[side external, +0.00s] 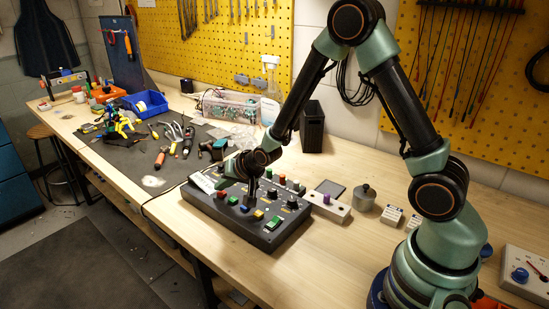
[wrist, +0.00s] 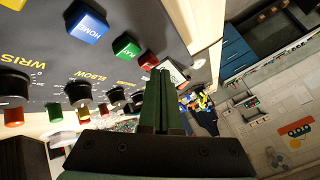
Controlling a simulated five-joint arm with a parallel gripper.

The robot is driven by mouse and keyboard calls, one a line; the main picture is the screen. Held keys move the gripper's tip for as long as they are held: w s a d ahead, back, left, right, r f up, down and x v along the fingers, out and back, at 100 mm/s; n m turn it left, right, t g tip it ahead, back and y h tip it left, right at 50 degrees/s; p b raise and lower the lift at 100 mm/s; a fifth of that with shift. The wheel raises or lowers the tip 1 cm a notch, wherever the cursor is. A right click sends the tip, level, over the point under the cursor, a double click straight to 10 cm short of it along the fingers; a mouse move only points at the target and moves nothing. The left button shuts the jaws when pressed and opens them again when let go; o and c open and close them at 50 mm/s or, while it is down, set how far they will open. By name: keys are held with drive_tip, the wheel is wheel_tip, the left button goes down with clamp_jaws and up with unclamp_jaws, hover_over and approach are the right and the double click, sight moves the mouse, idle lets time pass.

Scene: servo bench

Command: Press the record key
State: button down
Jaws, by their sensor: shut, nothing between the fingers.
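The control box (side external: 232,218) is a dark panel with coloured keys and knobs on the bench. A red key (side external: 221,195) is at the left end of its front row; it also shows in the wrist view (wrist: 148,60), beside the green PLAY key (wrist: 127,45) and the blue HOME key (wrist: 85,25). Its label is not readable. My gripper (side external: 251,204) is shut and empty, pointing down over the panel, to the right of the red key. In the wrist view its fingertips (wrist: 162,74) appear just below the red key; contact cannot be told.
Black knobs (wrist: 78,94) and a back row of coloured buttons (side external: 282,180) stand close to my fingers. The bench in front of the box (side external: 185,240) is clear.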

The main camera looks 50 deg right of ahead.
drive_tip(key=shift+f, duration=0.5)
idle(0.4)
drive_tip(key=shift+r, duration=0.9)
drive_tip(key=shift+r, duration=2.55)
drive_tip(key=shift+r, duration=0.1)
drive_tip(key=s+r+n+g, duration=0.1)
drive_tip(key=s+r+n, duration=0.3)
drive_tip(key=s, duration=0.7)
drive_tip(key=s+r+n+g, duration=0.2)
drive_tip(key=s+r+n, duration=0.2)
drive_tip(key=s+r, duration=0.5)
drive_tip(key=shift+s+d+g, duration=0.3)
drive_tip(key=shift+s+d, duration=0.1)
drive_tip(key=shift+s, duration=0.75)
